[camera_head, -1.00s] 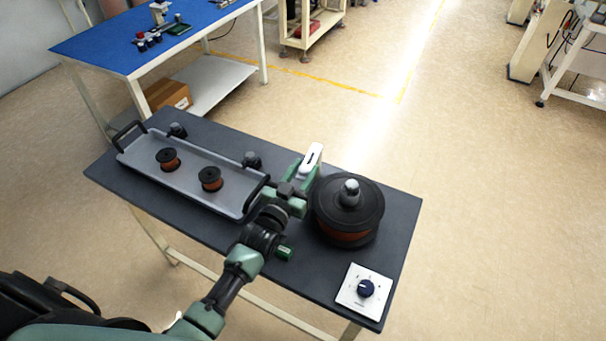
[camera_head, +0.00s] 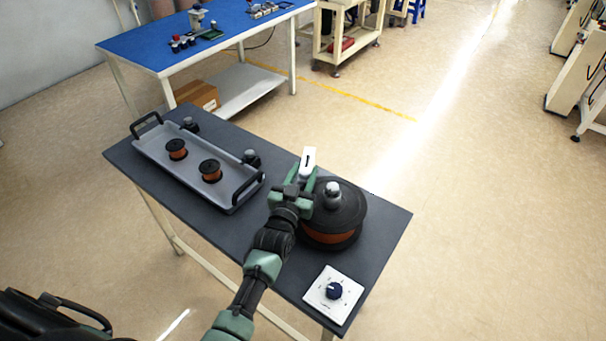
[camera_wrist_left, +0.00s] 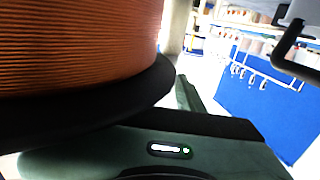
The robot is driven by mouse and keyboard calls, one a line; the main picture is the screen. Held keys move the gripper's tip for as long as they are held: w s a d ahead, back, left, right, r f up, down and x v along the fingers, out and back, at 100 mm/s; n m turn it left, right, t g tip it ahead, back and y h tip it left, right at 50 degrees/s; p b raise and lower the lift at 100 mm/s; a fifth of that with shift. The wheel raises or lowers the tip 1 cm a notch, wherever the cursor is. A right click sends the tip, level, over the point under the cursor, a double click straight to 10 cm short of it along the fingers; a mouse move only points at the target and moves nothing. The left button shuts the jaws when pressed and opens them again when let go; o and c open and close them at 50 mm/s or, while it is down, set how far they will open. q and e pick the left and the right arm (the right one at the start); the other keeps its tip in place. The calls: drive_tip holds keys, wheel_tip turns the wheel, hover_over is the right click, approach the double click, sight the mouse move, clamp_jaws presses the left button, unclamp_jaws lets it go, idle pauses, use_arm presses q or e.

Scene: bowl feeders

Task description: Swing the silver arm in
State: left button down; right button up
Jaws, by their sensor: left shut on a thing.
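A pale silver-white arm piece (camera_head: 308,160) with a dark slot sticks up beside the large copper-wound spool (camera_head: 330,239) in the head view. My left gripper (camera_head: 305,180) is at its lower end, shut on it, close against the left side of the spool. The gripped part is mostly hidden by the fingers. In the left wrist view the spool's copper winding (camera_wrist_left: 75,45) and black flange fill the left side, with a green finger (camera_wrist_left: 200,150) just below. My right gripper is not in view.
A grey tray (camera_head: 215,188) with two small copper spools (camera_head: 177,149) lies on the left of the dark table (camera_head: 235,220). A white dial plate (camera_head: 320,298) sits at the front right. A blue-topped table (camera_head: 150,50) stands behind.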

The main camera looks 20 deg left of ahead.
use_arm(q)
drive_tip(key=c, duration=1.1)
unclamp_jaws()
drive_tip(key=shift+w+d, duration=0.1)
drive_tip(key=shift+d, duration=0.35)
drive_tip(key=shift+w+d, duration=0.1)
drive_tip(key=s+b, duration=0.1)
drive_tip(key=s, duration=0.6)
drive_tip(key=shift+s+d, duration=0.1)
drive_tip(key=shift+s, duration=0.3)
